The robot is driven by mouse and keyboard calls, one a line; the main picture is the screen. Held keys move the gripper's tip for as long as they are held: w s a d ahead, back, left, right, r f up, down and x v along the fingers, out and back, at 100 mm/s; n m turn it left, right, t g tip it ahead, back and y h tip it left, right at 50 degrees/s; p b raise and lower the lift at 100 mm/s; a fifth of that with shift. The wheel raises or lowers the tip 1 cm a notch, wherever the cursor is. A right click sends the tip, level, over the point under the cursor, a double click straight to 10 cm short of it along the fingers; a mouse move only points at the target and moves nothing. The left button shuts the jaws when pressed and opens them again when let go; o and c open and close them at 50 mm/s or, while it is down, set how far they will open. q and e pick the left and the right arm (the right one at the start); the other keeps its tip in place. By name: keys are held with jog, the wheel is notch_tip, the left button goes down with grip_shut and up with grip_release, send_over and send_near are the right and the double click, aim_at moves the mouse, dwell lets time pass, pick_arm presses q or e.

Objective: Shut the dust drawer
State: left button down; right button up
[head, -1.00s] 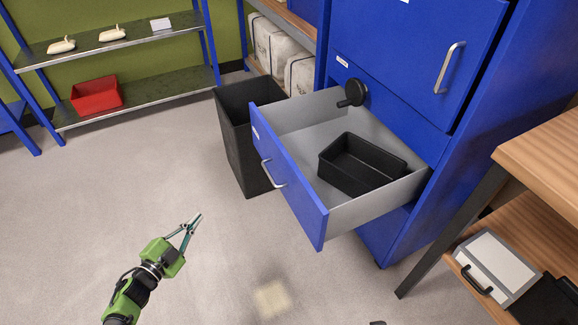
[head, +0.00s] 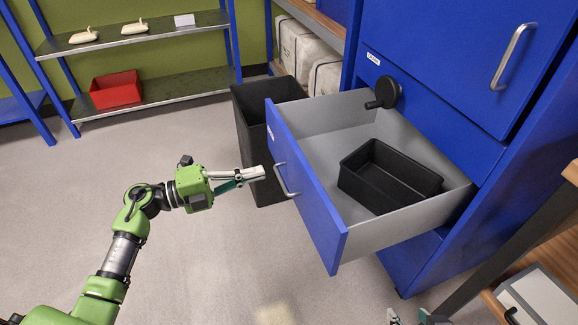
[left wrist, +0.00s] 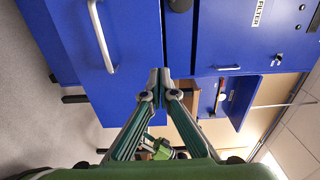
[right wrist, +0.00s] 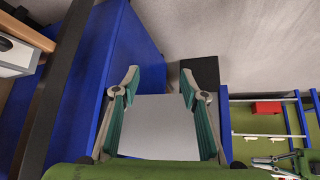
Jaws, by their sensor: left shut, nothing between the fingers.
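The dust drawer (head: 308,195) stands pulled far out of the blue cabinet, with a blue front, a silver handle (head: 285,181) and grey walls. A black open tray (head: 365,195) sits inside it. My left gripper (head: 262,173) is shut and empty, pointing at the drawer front just left of the handle; I cannot tell whether it touches. In the left wrist view its shut tips (left wrist: 160,78) lie beside the blue front and handle (left wrist: 102,36). My right gripper (head: 409,317) is open at the bottom edge; its view shows the grey drawer side (right wrist: 160,130) beyond its parted fingers (right wrist: 160,82).
A black bin (head: 250,130) stands behind the drawer's left end. A black knob (head: 388,92) sits on the cabinet (head: 430,95) above the drawer. A wooden bench (head: 530,245) is at right. Shelves with a red box (head: 115,92) are back left. Floor in front is clear.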

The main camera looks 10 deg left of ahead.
aim_at(300, 163)
pick_arm(q)
jog(key=b+x, duration=0.1)
jog(key=x, duration=0.6)
jog(key=shift+w+d, duration=0.25)
jog(key=shift+d, duration=0.05)
jog(key=shift+w+d, duration=0.3)
jog(key=shift+d, duration=0.1)
pick_arm(e)
jog(key=w+a+r+t, duration=0.2)
jog(key=w+r+t, duration=0.1)
jog(key=w+r, duration=0.1)
jog(key=shift+w+y, duration=0.4)
jog(key=shift+w, duration=0.35)
